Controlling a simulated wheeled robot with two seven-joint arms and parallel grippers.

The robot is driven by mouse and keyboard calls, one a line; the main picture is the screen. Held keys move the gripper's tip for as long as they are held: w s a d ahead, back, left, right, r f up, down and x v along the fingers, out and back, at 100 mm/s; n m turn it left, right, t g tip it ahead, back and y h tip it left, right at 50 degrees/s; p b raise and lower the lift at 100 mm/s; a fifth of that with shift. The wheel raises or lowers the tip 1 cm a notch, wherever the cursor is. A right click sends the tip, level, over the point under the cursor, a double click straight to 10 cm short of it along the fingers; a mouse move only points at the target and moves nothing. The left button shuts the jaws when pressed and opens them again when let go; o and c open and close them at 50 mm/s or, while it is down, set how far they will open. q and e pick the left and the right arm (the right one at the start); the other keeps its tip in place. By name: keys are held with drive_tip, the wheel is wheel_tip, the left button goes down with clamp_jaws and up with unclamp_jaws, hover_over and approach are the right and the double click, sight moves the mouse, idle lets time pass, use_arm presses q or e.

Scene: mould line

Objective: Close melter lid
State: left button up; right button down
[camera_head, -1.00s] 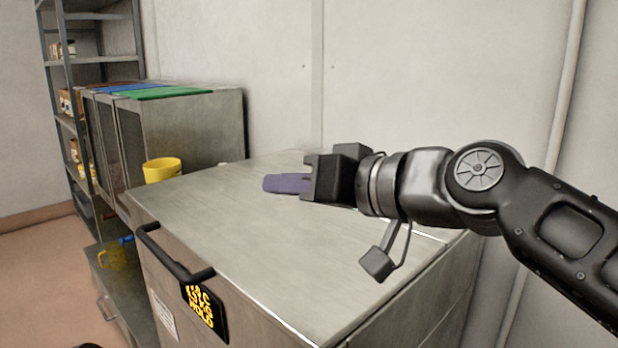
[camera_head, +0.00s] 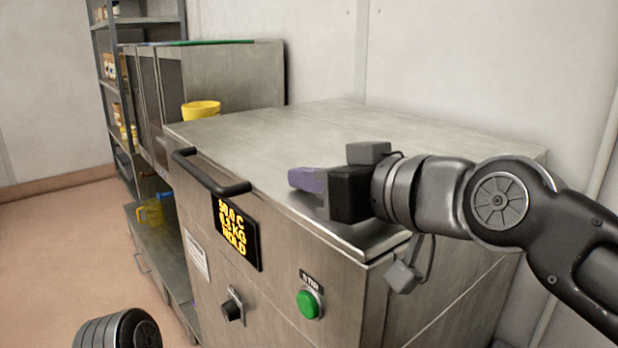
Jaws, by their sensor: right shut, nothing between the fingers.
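The melter (camera_head: 285,260) is a steel cabinet with a flat metal lid (camera_head: 330,125) on top. The lid lies level on the cabinet, with no clear gap at its front edge. A dark bar handle (camera_head: 212,178) runs along its front left edge. My right gripper (camera_head: 300,180), with purple fingers, is shut and empty at the lid's front right part, over or against the top; I cannot tell if it touches. My left arm (camera_head: 118,330) shows only as a dark rounded part at the bottom left; its gripper is out of view.
The melter's front has a lit display (camera_head: 236,233), a green button (camera_head: 308,304) and a dark knob (camera_head: 232,309). A yellow container (camera_head: 201,110) stands behind the lid's left edge. A steel cabinet (camera_head: 225,80) and shelving (camera_head: 140,40) stand behind. The floor at left is clear.

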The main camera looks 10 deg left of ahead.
drive_tip(key=shift+f, duration=0.55)
drive_tip(key=shift+r+p, duration=0.55)
wheel_tip(320, 180, up, 5)
drive_tip(key=p, duration=0.3)
drive_tip(key=shift+d+f, duration=0.1)
drive_tip(key=shift+f, duration=0.1)
use_arm(q)
drive_tip(key=r, duration=0.1)
drive_tip(key=s+r, duration=0.1)
drive_tip(key=r, duration=0.2)
drive_tip(key=shift+s+r, duration=0.2)
drive_tip(key=shift+s, duration=0.1)
use_arm(e)
drive_tip(key=v, duration=0.9)
drive_tip(key=shift+s+d+f, duration=0.15)
drive_tip(key=shift+s+f, duration=0.05)
drive_tip(key=shift+s, duration=0.2)
